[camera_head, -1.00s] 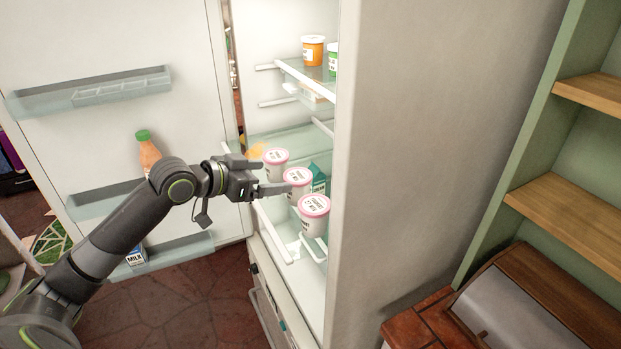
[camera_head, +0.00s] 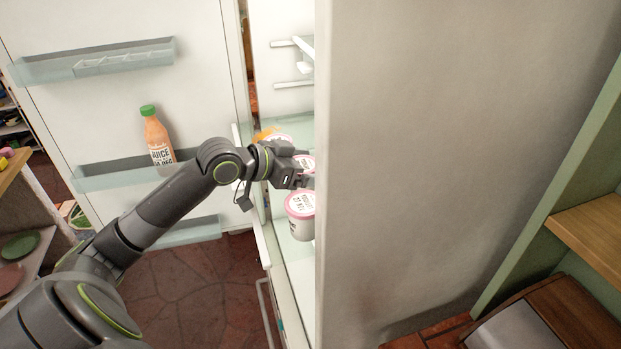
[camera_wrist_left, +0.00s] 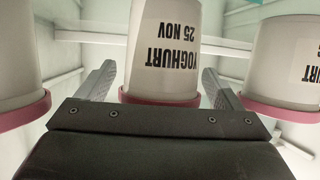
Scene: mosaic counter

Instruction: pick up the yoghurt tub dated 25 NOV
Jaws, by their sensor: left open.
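The yoghurt tub dated 25 NOV (camera_wrist_left: 165,45) is white with a pink rim and appears upside down in the left wrist view. My left gripper (camera_wrist_left: 158,88) is open, with one finger on each side of this tub; whether they touch it I cannot tell. In the head view the gripper (camera_head: 306,177) reaches into the fridge at the middle tub (camera_head: 305,161), which it partly hides. A front tub (camera_head: 300,212) seems to read 27 NOV. A back tub (camera_head: 278,139) is partly covered by the arm. My right gripper is not in view.
The fridge's side wall (camera_head: 420,150) hides much of the inside. The open door (camera_head: 90,110) holds a juice bottle (camera_head: 158,140). Neighbouring tubs stand close on the left (camera_wrist_left: 15,55) and right (camera_wrist_left: 285,55) in the wrist view.

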